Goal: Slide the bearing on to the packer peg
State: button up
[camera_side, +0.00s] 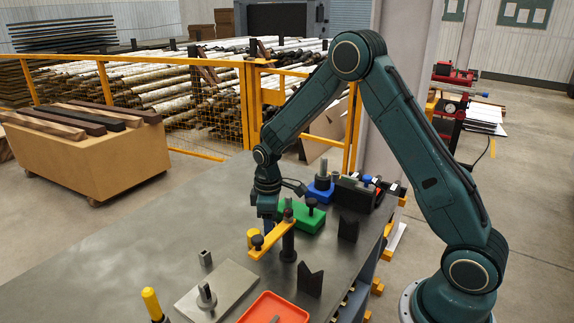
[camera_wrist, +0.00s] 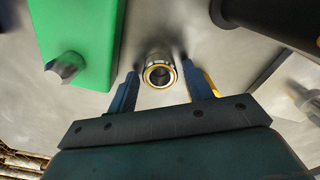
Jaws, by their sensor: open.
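The bearing (camera_wrist: 160,76), a small metal ring with a brass-coloured inner rim, stands on the grey table in the wrist view. My gripper (camera_wrist: 161,71) is open, with one blue finger on each side of the bearing and a gap visible at each side. In the side view my gripper (camera_side: 269,220) points down at the table beside the green block, and the bearing is hidden there. Upright pegs stand on the metal plate (camera_side: 232,284), the green block (camera_side: 292,217) and the blue block (camera_side: 316,192). I cannot tell which is the packer peg.
A yellow bar on a black post (camera_side: 288,247) stands close in front of my gripper. Black notched blocks (camera_side: 310,282), an orange tray (camera_side: 272,308), a small metal block (camera_side: 205,258) and a yellow-handled tool (camera_side: 152,303) also stand on the table. The table's left part is clear.

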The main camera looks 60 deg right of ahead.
jog(key=c, duration=0.8)
jog(key=shift+r, duration=0.1)
jog(key=shift+c, duration=0.2)
jog(key=shift+r, duration=0.1)
jog(key=shift+r, duration=2.35)
jog(key=shift+o, duration=0.9)
jog(key=shift+c, duration=0.8)
